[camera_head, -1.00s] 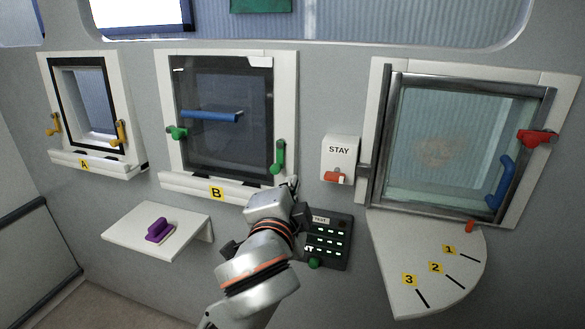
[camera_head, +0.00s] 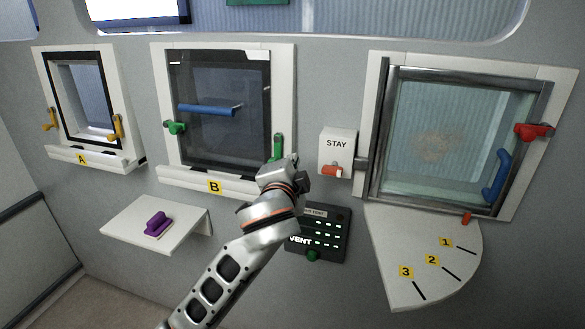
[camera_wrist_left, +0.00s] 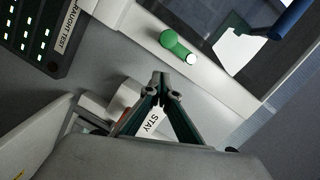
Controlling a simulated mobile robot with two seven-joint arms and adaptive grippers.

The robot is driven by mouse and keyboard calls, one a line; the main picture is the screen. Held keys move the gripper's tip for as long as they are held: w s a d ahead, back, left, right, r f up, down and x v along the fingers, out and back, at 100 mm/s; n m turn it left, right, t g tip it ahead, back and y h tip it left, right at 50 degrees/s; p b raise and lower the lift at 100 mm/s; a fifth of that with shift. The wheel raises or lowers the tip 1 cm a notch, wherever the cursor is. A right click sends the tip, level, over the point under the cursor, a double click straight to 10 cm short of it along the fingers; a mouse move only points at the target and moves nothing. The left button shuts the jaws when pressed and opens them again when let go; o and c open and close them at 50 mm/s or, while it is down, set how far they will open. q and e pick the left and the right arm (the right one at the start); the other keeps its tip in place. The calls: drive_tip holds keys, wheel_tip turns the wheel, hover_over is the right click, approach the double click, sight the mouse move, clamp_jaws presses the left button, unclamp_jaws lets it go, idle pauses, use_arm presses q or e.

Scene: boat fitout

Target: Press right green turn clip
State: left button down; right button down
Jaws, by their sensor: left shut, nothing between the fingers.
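The right green turn clip (camera_head: 277,147) sits on the lower right of window B's white frame, its handle upright. Its lower end is partly hidden behind my left gripper (camera_head: 293,166). The wrist view shows the green clip (camera_wrist_left: 176,45) just beyond my left fingertips (camera_wrist_left: 160,82), with a visible gap between them in the picture. The fingers are shut and empty. The left green clip (camera_head: 176,127) is on the other side of window B (camera_head: 228,185). My right gripper is not in view.
The white STAY box (camera_head: 337,148) stands close right of my left gripper. The dark vent panel (camera_head: 325,238) is below it. A shelf with a purple handle (camera_head: 157,224) juts out at lower left. The fan-shaped numbered shelf (camera_head: 400,245) is at right.

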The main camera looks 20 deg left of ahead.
sight(275, 152)
use_arm(q)
drive_tip(key=a, duration=0.1)
drive_tip(key=a+f, duration=0.1)
drive_tip(key=a, duration=0.1)
drive_tip(key=shift+f, duration=0.15)
idle(0.4)
